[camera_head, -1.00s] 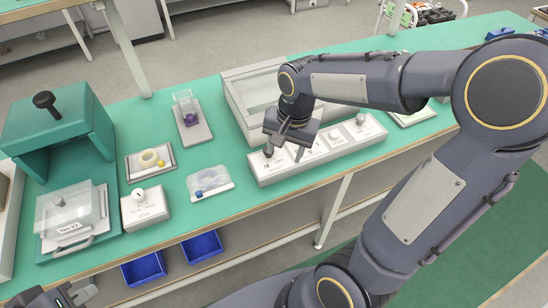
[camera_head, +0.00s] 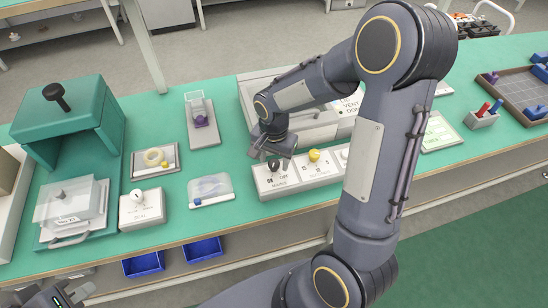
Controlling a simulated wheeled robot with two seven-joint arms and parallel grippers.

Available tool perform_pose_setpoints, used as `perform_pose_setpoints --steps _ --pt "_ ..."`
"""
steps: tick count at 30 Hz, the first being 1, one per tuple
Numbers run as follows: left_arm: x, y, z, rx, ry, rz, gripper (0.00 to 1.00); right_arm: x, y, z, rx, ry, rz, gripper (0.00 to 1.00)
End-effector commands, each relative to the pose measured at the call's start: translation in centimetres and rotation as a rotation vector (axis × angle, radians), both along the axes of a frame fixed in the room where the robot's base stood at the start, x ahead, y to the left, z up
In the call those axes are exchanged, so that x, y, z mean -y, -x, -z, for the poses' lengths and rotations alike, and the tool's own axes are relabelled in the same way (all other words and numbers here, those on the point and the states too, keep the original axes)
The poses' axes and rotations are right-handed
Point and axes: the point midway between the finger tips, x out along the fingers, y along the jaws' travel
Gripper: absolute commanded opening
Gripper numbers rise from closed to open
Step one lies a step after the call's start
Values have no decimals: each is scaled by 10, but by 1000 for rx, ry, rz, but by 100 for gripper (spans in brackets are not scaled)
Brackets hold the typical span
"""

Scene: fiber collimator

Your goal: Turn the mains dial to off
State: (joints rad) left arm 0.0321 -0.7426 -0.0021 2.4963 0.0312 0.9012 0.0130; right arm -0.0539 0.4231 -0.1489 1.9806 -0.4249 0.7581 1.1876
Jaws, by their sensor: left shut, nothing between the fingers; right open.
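The mains dial (camera_head: 273,166) is a dark knob on the left end of a long white panel (camera_head: 262,190), above labels reading OFF and MAINS. My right gripper (camera_head: 275,160) is open, pointing down right at the dial. Its fingertips appear on either side of the knob; whether they touch it I cannot tell. The gripper hides part of the dial, so its pointer direction is unclear. My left gripper (camera_head: 62,298) is shut and empty at the bottom left corner, far from the panel.
A yellow knob (camera_head: 313,155) sits right of the dial; my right arm hides the panel's right part. A lidded case (camera_head: 250,85) stands behind. A pouch (camera_head: 210,186) and a white SEAL box (camera_head: 142,212) lie to the left. Blue bins (camera_head: 203,248) sit below the bench.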

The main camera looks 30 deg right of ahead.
Motion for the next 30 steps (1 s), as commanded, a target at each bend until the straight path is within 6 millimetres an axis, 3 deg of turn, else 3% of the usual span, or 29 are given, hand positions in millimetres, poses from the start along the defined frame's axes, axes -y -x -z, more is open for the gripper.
perform_pose_setpoints --steps 4,14,23,30 --pt "0 0 0 0 0 0 0 0 0 0 0 0 0 51" --pt "0 0 0 0 0 0 0 0 0 0 0 0 -1 8" --pt "0 0 1 0 0 0 0 0 0 0 0 0 -36 8" --pt "0 0 5 0 0 0 0 0 0 1 0 0 -169 8"
